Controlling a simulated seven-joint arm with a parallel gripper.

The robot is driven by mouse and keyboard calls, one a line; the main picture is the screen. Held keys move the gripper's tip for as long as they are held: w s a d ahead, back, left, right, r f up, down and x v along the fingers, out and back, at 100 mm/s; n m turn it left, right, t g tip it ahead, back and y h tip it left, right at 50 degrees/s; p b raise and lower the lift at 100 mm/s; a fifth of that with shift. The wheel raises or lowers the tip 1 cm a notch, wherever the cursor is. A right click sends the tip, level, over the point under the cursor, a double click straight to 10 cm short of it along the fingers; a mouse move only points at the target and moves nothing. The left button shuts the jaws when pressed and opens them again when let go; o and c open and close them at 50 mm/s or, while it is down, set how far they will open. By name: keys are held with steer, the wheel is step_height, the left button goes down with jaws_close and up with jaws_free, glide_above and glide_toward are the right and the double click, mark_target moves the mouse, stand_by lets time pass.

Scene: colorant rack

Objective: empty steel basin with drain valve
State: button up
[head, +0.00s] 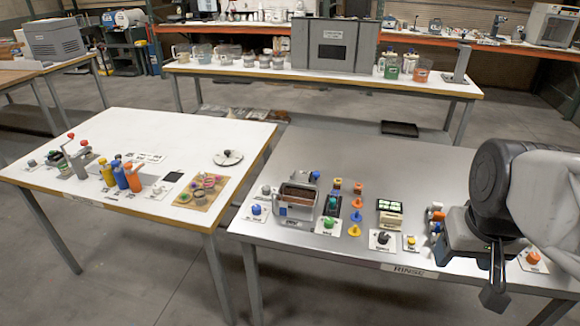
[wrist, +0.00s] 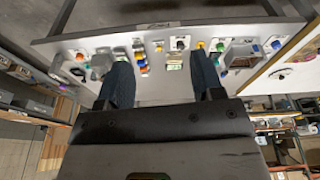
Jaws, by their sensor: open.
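The steel basin (head: 298,197) stands on the left part of the grey steel table, with dark brown contents visible inside. A blue part sits low on its front left side; I cannot tell if it is the drain valve. The basin also shows small and upside down in the wrist view (wrist: 240,55), right of my fingers. My gripper (head: 493,275) hangs over the table's front right edge in the head view, far right of the basin. In the wrist view its two dark fingers (wrist: 159,62) are apart, with nothing between them.
The steel table (head: 420,160) holds colored knobs, a green-lit panel (head: 389,206) and a black knob (head: 383,238) between basin and gripper. Small colored items stand beside my arm. A white table (head: 130,130) with bottles stands left. The steel table's back half is clear.

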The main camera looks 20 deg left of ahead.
steer(key=w+a+r+n, duration=0.1)
steer(key=w+a+n, duration=0.25)
steer(key=w, duration=0.45)
steer(key=w+a+n, duration=0.2)
steer(key=w+a, duration=0.3)
steer(key=w, duration=0.4)
steer(key=n+g, duration=0.3)
steer(key=n, duration=1.1)
glide_above(266, 188)
steer(key=shift+m, duration=0.25)
steer(key=f, duration=2.4)
steer(key=shift+d+f, duration=0.3)
steer(key=shift+d, duration=0.05)
steer(key=shift+w+a+f, duration=0.1)
steer(key=shift+a+f, duration=0.2)
steer(key=shift+a, duration=0.05)
steer(key=shift+f, duration=0.1)
steer(key=shift+f, duration=3.8)
